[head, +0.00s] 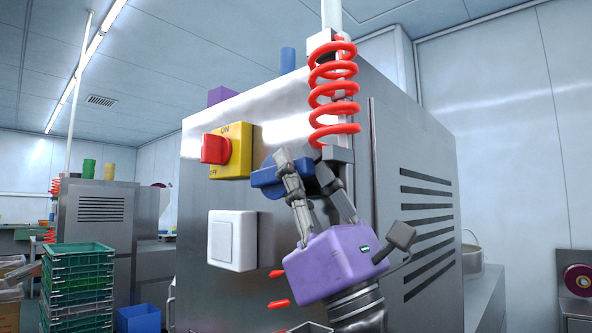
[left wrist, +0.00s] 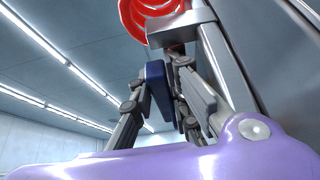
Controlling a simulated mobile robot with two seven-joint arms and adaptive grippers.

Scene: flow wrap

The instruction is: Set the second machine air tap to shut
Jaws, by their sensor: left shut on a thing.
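The blue handle of an air tap (head: 264,178) sits on the grey vertical pipe below a red coiled hose (head: 334,90), at the corner of the near steel machine (head: 300,105). The handle lies roughly level, across the pipe, reaching to the left. My left gripper (head: 304,172), with a purple body, comes up from below and is shut on the handle. In the left wrist view the blue handle (left wrist: 157,86) shows between the two grey fingers, below the red coil (left wrist: 152,18). The fingers hide part of the handle and the tap body. My right gripper is not in view.
A yellow box with a red ON/OFF knob (head: 216,149) and a white switch (head: 232,240) stick out of the panel left of my gripper. Another machine (head: 95,215), green crates (head: 77,275) and a blue bin (head: 139,318) stand at the left.

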